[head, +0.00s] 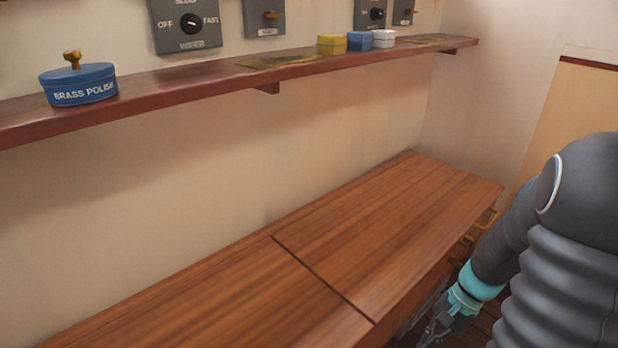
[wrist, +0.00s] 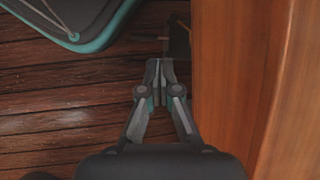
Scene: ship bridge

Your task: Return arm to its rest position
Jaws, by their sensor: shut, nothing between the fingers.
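My gripper (wrist: 160,68) is shut and empty in the wrist view, with its fingertips together above the dark plank floor. The orange-brown wooden cabinet side (wrist: 240,90) stands close to the right of the fingers. In the head view my gripper (head: 433,335) shows at the bottom right, beside the cabinet front and below the level of its top. My arm covers the right edge of that view, and part of the gripper is cut off by the bottom edge.
The wooden cabinet top (head: 400,215) is bare. Brass handles (head: 487,218) stick out from its front near my arm. A wall shelf (head: 190,86) above holds a blue brass polish tin (head: 78,88), a yellow box (head: 332,46), a blue box (head: 360,42) and a white box (head: 383,40).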

